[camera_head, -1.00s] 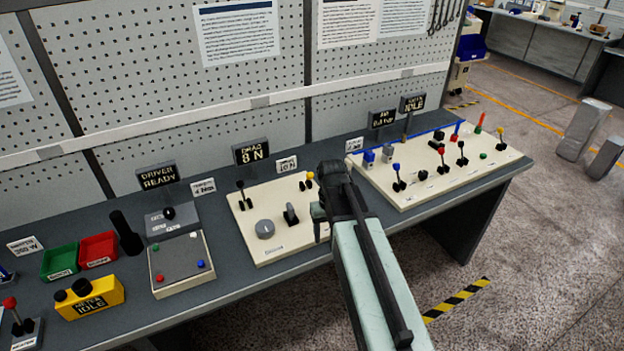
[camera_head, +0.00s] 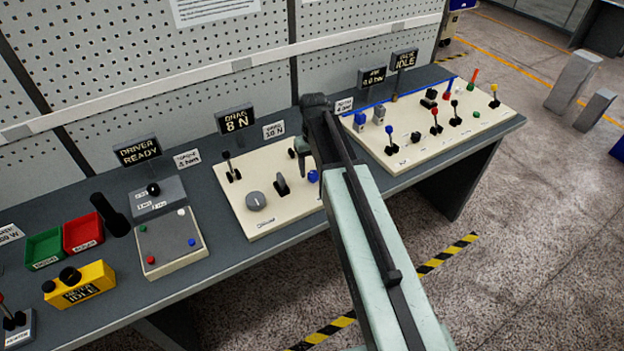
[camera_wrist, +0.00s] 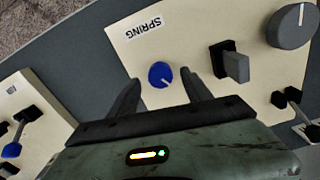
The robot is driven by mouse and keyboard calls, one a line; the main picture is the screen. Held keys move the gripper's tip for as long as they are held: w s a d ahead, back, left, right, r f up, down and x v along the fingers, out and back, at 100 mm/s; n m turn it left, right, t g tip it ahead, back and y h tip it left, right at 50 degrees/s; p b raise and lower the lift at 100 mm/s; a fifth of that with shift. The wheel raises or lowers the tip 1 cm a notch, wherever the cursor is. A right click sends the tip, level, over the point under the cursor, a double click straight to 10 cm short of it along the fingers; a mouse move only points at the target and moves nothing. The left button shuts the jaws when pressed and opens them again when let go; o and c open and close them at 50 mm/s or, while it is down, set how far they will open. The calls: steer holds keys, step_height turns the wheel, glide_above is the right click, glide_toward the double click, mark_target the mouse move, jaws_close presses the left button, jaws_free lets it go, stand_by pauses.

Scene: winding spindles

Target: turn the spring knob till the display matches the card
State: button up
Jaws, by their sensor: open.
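The blue knob (camera_wrist: 161,75) with a pale pointer line sits on a cream panel (camera_wrist: 185,25), near a label reading SPRING (camera_wrist: 143,27). The knob also shows in the head view (camera_head: 313,176), beside my arm. My gripper (camera_wrist: 160,78) is open; its two dark fingers lie either side of the knob in the wrist view. I cannot tell whether they touch it. Behind the panel, a dark display (camera_head: 236,120) reads DRAG 8 N. A white card (camera_head: 274,130) beside it appears to read 20 N. My arm hides the panel's right part in the head view.
On the same panel are a grey dial (camera_head: 256,201), a black switch (camera_head: 281,185) and a black lever (camera_head: 231,168). Another panel with several levers (camera_head: 436,125) stands to the right. A yellow box (camera_head: 80,284) and coloured bins stand to the left.

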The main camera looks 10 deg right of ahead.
steer(key=shift+f+b, duration=0.3)
steer(key=shift+f, duration=0.65)
steer(key=shift+r, duration=0.1)
jaws_close()
steer(key=m, duration=0.5)
steer(key=shift+m, duration=0.4)
steer(key=m, duration=0.5)
steer(key=shift+m, duration=0.4)
